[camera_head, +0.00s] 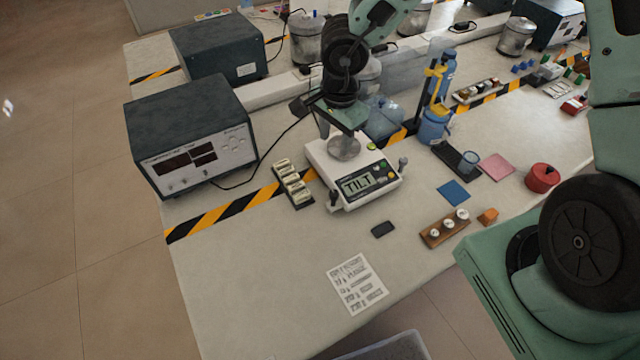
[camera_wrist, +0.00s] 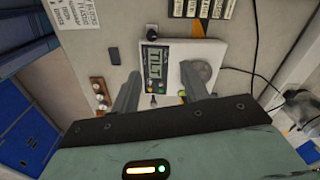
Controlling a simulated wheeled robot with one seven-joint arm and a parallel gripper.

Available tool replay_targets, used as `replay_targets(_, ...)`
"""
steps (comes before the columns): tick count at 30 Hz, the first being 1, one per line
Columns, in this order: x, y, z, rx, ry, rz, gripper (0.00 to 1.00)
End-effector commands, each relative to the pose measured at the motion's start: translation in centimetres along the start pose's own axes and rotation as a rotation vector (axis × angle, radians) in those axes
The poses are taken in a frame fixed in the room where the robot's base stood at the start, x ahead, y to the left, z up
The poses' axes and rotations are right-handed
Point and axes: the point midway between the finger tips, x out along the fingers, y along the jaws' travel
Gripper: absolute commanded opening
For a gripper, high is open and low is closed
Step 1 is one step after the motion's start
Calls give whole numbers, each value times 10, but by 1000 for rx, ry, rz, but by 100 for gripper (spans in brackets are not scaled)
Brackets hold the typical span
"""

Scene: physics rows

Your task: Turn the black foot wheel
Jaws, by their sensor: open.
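A white balance (camera_head: 318,158) stands on the bench, its display (camera_head: 358,184) reading TILT. It also shows in the wrist view (camera_wrist: 172,90). A dark foot wheel (camera_head: 334,203) sits at its front left corner and seems to show at the balance's upper edge in the wrist view (camera_wrist: 152,34). A greyer knob (camera_head: 403,163) is at its right corner. My gripper (camera_head: 343,128) is open and empty above the rear of the balance, near the round pan (camera_head: 344,149). In the wrist view its two fingers (camera_wrist: 161,75) are spread over the balance, apart from the wheel.
A dark instrument box (camera_head: 190,130) stands left of the balance. A rack of several pale pieces (camera_head: 292,183) lies close to its left side. A small black block (camera_head: 383,229) and a printed sheet (camera_head: 357,284) lie in front. A blue bottle (camera_head: 433,125) stands behind right.

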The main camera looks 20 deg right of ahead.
Motion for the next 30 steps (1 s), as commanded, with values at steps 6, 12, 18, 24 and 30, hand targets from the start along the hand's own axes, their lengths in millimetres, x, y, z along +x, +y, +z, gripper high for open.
replay_targets(6, 9, 10, -2, 50, -22, 63, 45)
replay_targets(12, 41, 12, 0, 46, -21, 63, 45)
replay_targets(18, 84, 15, 1, 46, -20, 63, 45)
replay_targets(24, 125, 17, 2, 45, -19, 62, 45)
replay_targets(30, 157, 19, 2, 46, -19, 61, 45)
